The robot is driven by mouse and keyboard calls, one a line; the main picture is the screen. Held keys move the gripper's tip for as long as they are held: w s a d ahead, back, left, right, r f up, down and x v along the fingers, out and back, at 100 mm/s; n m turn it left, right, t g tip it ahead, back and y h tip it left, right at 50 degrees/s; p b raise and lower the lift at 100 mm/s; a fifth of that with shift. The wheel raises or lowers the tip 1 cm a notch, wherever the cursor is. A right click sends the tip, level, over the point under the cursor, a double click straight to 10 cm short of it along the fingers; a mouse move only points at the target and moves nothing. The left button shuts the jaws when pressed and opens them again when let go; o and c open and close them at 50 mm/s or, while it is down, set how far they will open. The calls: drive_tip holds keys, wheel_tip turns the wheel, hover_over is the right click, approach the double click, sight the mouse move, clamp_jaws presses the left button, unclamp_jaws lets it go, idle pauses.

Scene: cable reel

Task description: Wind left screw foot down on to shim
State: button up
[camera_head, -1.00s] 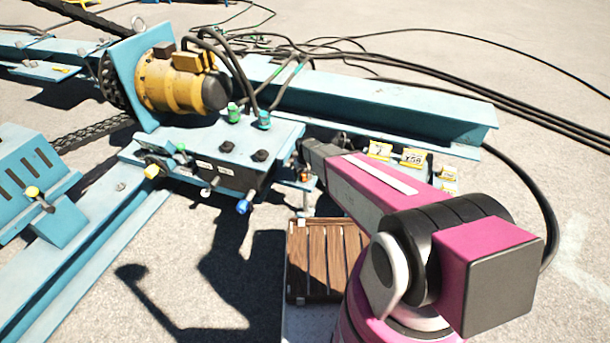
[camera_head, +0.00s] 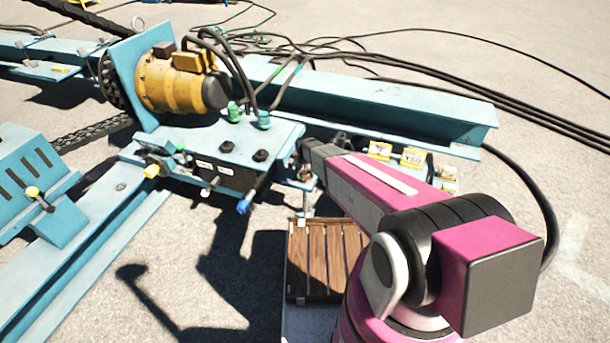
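The blue machine table (camera_head: 222,142) carries dark knobs and a black front box with levers. At its right corner a thin grey post (camera_head: 305,203) hangs down above the slatted wood; it may be the left screw foot, but it is too small to be sure. I cannot make out a shim under it. My pink arm reaches in from the lower right to this corner. My gripper (camera_head: 303,170) is at the arm's dark far end, close by the corner and above the post. Its fingers are too small and hidden to tell open from shut.
A brown slatted wooden board (camera_head: 325,262) lies below the corner, partly behind my arm. A yellow motor (camera_head: 172,82) stands at the back left. A long blue beam (camera_head: 375,100), black cables (camera_head: 470,88) and yellow-labelled parts (camera_head: 412,157) lie behind my arm.

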drive_tip(key=shift+m, duration=1.7)
drive_tip(key=o, duration=0.9)
wheel_tip(320, 180, up, 11)
drive_tip(key=shift+f, duration=0.1)
